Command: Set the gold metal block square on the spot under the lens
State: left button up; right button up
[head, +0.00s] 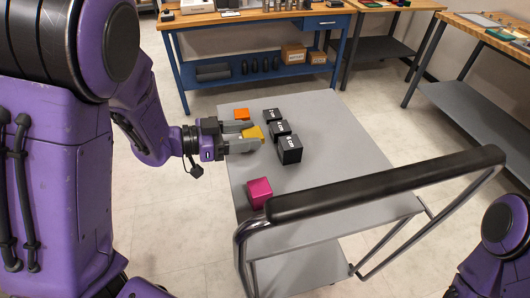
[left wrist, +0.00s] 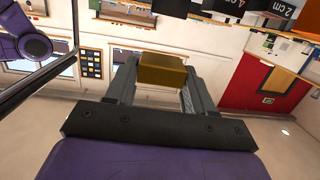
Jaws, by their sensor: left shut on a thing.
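The gold metal block (head: 254,132) is at the left side of the grey cart top in the head view. My left gripper (head: 251,137) reaches in from the left and is shut on it. In the left wrist view the gold block (left wrist: 161,72) sits between the two fingertips (left wrist: 160,78). I cannot tell whether the block touches the cart top or is slightly above it. The lens and the spot under it do not show in either view. My right gripper is out of view; only part of my right arm shows at the lower right.
The cart top (head: 330,130) also bears an orange block (head: 241,114), black blocks (head: 272,115) (head: 279,129) (head: 290,149) just right of the gold one, and a magenta block (head: 259,192). The cart's black handle (head: 390,180) crosses in front. A blue workbench (head: 250,75) stands behind.

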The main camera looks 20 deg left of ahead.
aim_at(248, 173)
pick_arm(q)
jog(key=shift+s+d+m, duration=0.3)
jog(key=shift+s, duration=0.05)
jog(key=shift+s+d+r+g+h, duration=0.1)
jog(key=shift+s+d+g+h, duration=0.15)
jog(key=shift+s, duration=0.35)
jog(key=shift+w+a, duration=0.1)
notch_tip(248, 173, down, 9)
jog(key=shift+r, duration=0.1)
jog(key=shift+w+f, duration=0.1)
jog(key=shift+f, duration=0.3)
jog(key=shift+f+b, duration=0.3)
jog(key=shift+f, duration=0.1)
jog(key=o, duration=1.1)
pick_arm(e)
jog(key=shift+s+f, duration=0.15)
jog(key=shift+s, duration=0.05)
